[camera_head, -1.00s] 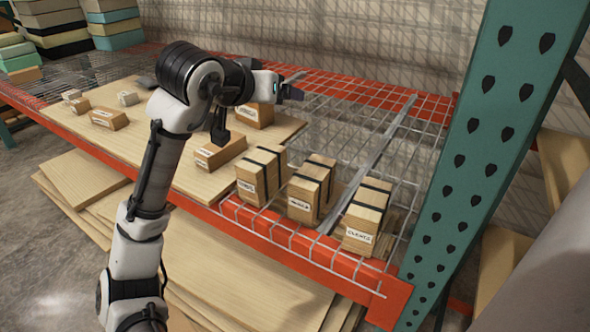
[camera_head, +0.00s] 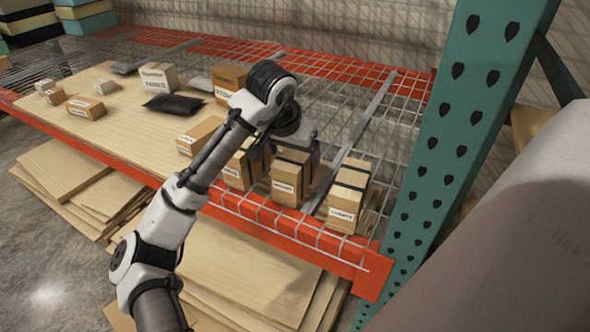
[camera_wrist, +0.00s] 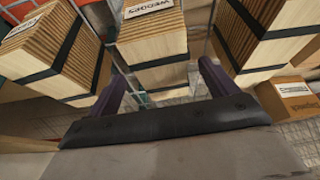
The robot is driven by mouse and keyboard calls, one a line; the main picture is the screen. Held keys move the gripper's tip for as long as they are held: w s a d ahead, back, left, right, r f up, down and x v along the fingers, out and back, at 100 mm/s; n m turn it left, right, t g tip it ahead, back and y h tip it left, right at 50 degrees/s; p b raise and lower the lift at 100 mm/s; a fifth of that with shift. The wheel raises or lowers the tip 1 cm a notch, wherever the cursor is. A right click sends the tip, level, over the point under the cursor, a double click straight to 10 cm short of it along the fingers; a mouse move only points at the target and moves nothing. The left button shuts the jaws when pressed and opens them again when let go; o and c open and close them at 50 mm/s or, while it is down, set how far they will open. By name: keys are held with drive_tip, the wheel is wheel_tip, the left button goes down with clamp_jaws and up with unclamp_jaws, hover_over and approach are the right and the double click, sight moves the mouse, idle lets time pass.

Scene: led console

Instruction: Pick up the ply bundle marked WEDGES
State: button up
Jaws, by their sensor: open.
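The ply bundle marked WEDGES (camera_wrist: 153,45) is the middle of three strapped bundles in the wrist view. It appears to be the middle bundle (camera_head: 287,183) on the wire shelf in the head view, where its label is too small to read surely. It stands upright with a dark strap around it. My gripper (camera_wrist: 160,78) is open and empty, its two purple fingers spread to either side of the bundle's near end in the picture. In the head view my gripper (camera_head: 306,147) is at the bundle's top rear, partly hidden by my arm. I cannot tell whether the fingers touch it.
Similar bundles stand close on the left (camera_head: 238,172) and right (camera_head: 347,198) of it. A board (camera_head: 120,125) on the left holds boxes and a black pouch (camera_head: 172,104). A green upright post (camera_head: 445,150) stands to the right. The shelf has a red front beam (camera_head: 270,232).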

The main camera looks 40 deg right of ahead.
drive_tip(key=shift+p+x, duration=0.6)
drive_tip(key=shift+x, duration=1.95)
drive_tip(key=shift+w+f, duration=0.1)
drive_tip(key=shift+f, duration=0.1)
drive_tip(key=c, duration=1.5)
